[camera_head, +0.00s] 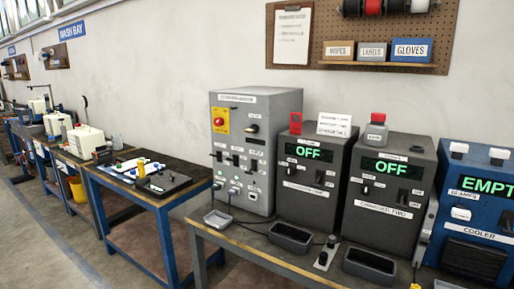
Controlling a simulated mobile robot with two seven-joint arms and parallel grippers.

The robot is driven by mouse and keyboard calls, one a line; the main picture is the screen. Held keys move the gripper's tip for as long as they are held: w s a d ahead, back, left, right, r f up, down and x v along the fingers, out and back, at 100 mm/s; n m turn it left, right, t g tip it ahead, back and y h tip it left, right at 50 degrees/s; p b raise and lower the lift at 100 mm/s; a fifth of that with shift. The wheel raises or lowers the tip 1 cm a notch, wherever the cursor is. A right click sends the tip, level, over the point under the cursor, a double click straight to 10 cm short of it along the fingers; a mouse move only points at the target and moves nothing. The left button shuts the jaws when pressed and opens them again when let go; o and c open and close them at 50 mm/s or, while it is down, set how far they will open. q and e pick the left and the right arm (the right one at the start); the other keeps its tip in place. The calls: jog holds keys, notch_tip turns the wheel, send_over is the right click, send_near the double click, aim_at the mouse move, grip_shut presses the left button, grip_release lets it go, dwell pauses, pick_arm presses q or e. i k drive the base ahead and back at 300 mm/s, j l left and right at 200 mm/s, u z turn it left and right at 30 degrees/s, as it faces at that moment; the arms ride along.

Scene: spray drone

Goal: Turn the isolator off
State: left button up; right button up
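A grey power cabinet (257,105) stands on the bench in the middle of the view. Its front has a red button on a yellow plate (220,121) and a dark rotary knob (252,128) to the right of it, with a small label above. The knob looks like the isolator, but the label is too small to read. Its exact setting cannot be made out. Several small black switches and sockets sit lower on the cabinet front. Neither of my grippers is in view.
Two dark charger units (313,178) (387,188) right of the cabinet show green "OFF". A blue cooler (474,212) shows "EMPTY" at the far right. Dark trays (291,237) and a cable lie on the bench front. Floor at the left is clear.

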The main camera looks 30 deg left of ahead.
aim_at(217, 121)
jog(key=u, duration=1.35)
jog(key=i+j, duration=0.15)
jog(key=i, duration=0.55)
jog(key=i+j, duration=0.1)
jog(key=i, duration=0.6)
jog(key=z, duration=1.2)
